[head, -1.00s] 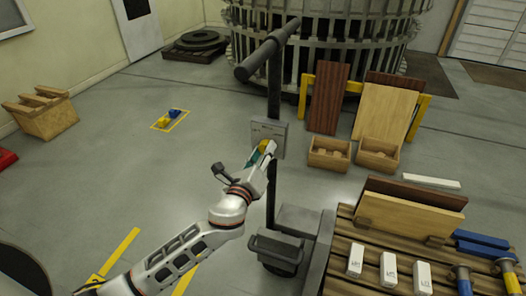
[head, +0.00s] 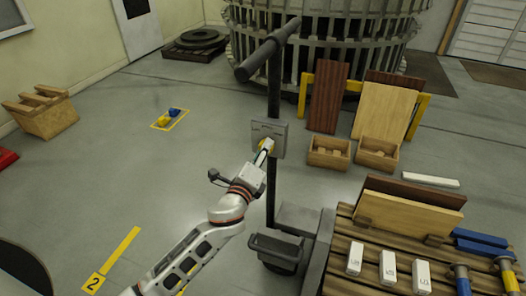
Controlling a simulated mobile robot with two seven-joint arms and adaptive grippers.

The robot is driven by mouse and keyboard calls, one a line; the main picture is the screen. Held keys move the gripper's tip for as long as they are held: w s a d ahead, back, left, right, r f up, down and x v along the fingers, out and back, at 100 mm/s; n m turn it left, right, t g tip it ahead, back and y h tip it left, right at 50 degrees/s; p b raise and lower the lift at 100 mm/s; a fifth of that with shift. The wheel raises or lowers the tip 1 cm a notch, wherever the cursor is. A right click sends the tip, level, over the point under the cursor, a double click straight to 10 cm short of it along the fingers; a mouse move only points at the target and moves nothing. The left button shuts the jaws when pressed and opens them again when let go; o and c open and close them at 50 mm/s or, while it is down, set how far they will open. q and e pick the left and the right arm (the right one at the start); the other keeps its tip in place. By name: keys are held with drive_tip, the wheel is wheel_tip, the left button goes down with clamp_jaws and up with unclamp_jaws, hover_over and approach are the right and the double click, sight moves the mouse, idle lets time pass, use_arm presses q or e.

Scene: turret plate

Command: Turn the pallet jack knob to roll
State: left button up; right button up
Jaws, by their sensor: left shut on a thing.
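The pallet jack stands at the middle, with a dark upright mast and a T-shaped handle (head: 268,50). A grey panel (head: 270,128) is fixed on its mast. My left gripper (head: 265,148) reaches up from below left and is shut on the knob. The knob's exact pointing direction is too small and covered to tell. My right gripper is not in view.
A loaded wooden pallet (head: 345,230) with boards, white blocks and blue parts sits at the lower right. Two wooden bins (head: 328,153) and leaning panels (head: 326,98) stand behind the jack.

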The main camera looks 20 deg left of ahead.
use_arm(q)
drive_tip(key=o, duration=1.1)
drive_tip(key=shift+s, duration=0.1)
drive_tip(key=s, duration=1.1)
drive_tip(key=shift+s+a, duration=0.15)
drive_tip(key=shift+s, duration=0.25)
